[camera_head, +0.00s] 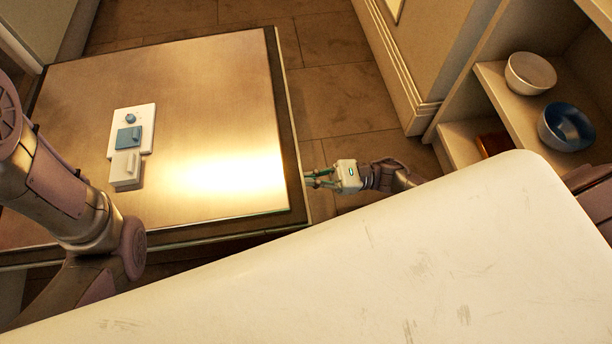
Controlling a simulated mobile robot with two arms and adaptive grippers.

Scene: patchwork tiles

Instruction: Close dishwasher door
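The dishwasher door (215,115) lies folded down and roughly flat, with its shiny metal inner face up and a dark rim around it. A white and blue dispenser (130,138) sits on its left part. My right gripper (309,179) is close beside the door's right edge, its fingers pointing left toward that edge. The fingers look apart, with nothing seen between them. I cannot tell whether they touch the door. My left arm comes in over the door's near left side; its gripper is not in view. The dishwasher's inside is not visible.
Open shelves (490,95) stand at the right, with a white bowl (530,73) and a blue bowl (567,127) on them. A wall with a baseboard (395,75) is at the upper right. Bare brown floor tiles (340,100) lie between door and wall.

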